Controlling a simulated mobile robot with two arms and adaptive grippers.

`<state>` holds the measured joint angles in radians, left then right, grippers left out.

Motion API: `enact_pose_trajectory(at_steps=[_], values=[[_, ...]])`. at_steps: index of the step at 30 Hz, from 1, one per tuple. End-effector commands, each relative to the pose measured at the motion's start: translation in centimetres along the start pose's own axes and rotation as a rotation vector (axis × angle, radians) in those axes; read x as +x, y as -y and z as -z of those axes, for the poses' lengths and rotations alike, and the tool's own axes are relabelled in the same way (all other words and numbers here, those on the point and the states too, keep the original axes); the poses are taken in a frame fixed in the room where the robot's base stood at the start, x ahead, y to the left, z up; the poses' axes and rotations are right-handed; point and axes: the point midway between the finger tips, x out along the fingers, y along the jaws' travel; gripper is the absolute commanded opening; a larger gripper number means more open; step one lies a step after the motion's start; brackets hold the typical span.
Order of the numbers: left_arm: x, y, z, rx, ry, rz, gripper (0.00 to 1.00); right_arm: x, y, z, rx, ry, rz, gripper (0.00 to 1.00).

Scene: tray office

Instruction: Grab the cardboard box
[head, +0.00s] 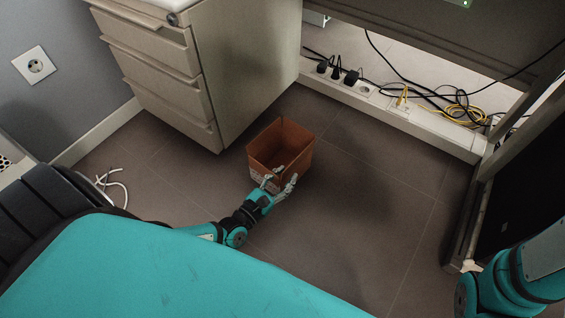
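An open-topped brown cardboard box (296,142) stands upright on the dark tiled floor in the head view, just in front of a drawer cabinet. My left gripper (279,178) is at the box's near side, with its fingers spread apart. One finger is by the near wall and the other by the near right corner; I cannot tell whether they touch the box. Part of the near wall is hidden behind the gripper. My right arm shows at the lower right edge, but its gripper is out of view.
A beige drawer cabinet (215,70) stands behind and left of the box. A cable trunking with sockets and a yellow cable (462,112) runs along the back right. A white cable (108,182) lies on the left floor. The floor right of the box is clear.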

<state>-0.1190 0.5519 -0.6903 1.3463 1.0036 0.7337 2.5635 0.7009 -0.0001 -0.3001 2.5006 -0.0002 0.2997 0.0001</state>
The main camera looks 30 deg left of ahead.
Motion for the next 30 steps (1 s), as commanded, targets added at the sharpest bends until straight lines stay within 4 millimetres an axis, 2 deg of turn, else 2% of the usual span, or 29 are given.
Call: enact_pose_trajectory(at_steps=[5,9,12,21,22,29,30], values=[[1.4,0.1,0.3,-0.001,0.002,-0.001,0.32,-1.0,0.2,0.3,0.000,0.000,0.000,0.00],[3.6,0.1,0.4,-0.001,0.003,0.000,0.32,-2.4,0.5,0.9,0.000,-0.001,0.001,0.00],[4.8,0.1,0.2,0.000,0.001,0.000,0.32,-2.8,0.6,1.0,0.000,0.000,0.001,0.00],[5.5,0.1,0.0,0.000,-0.001,0.000,0.32,-2.8,0.6,1.0,0.000,0.000,0.001,0.00],[5.5,0.1,0.0,0.000,-0.001,0.000,0.31,-2.8,0.6,1.0,0.000,0.000,0.001,0.00],[5.5,0.1,0.0,0.000,-0.001,0.000,0.01,-2.8,0.6,1.0,0.000,0.000,0.001,0.00],[5.5,0.1,0.0,0.001,-0.001,0.000,0.00,-2.8,0.6,1.0,0.000,0.000,0.001,0.00]])
